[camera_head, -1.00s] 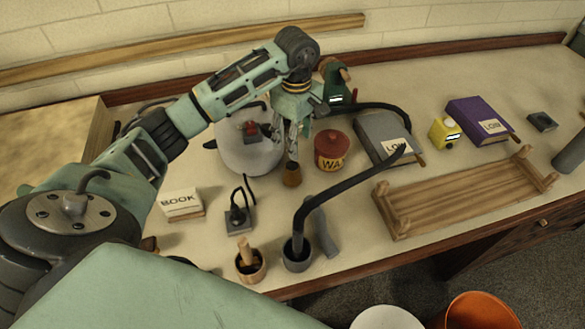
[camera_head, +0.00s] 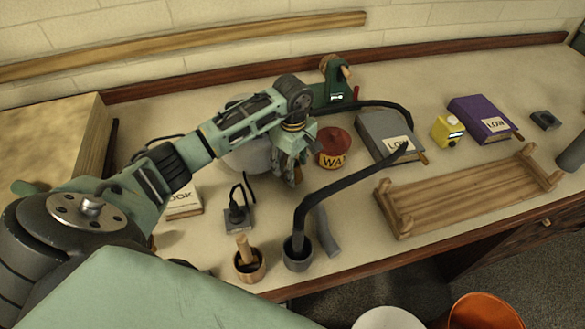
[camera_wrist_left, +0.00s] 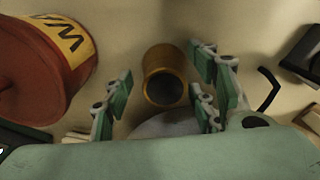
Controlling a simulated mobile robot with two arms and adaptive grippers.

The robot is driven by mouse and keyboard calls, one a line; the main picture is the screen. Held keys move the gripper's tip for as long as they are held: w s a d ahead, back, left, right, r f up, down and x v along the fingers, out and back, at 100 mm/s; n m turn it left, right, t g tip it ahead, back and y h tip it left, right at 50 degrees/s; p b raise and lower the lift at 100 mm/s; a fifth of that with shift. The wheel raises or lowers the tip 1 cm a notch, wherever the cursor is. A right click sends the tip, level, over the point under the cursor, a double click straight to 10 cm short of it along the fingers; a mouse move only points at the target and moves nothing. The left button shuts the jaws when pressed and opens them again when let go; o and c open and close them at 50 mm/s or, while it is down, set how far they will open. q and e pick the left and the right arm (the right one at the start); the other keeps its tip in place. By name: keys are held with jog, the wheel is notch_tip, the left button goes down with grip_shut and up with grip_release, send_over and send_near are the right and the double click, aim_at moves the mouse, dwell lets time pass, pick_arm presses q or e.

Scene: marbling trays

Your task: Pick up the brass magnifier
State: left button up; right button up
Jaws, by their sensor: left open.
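The brass magnifier (camera_wrist_left: 166,74) is a short brass cylinder with a dark round opening, standing on the table in the left wrist view. In the head view it is mostly hidden by my left gripper (camera_head: 289,163), which is low over that spot. In the left wrist view the gripper's green fingers are spread, one on each side of the magnifier, with gaps between. The gripper is open and holds nothing. My right gripper is not in view.
A red wax tin (camera_head: 333,148) stands close to the gripper, on its right in the head view. A grey book (camera_head: 383,132) lies beyond it. A white round object (camera_head: 250,157) is behind the arm. A black-based tool (camera_head: 237,217) and a mortar (camera_head: 250,268) stand nearer.

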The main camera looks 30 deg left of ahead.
pick_arm(q)
jog(key=shift+f, duration=0.1)
jog(key=shift+c, duration=0.4)
jog(key=c, duration=1.1)
jog(key=shift+w+r, duration=0.1)
jog(key=shift+r, duration=0.1)
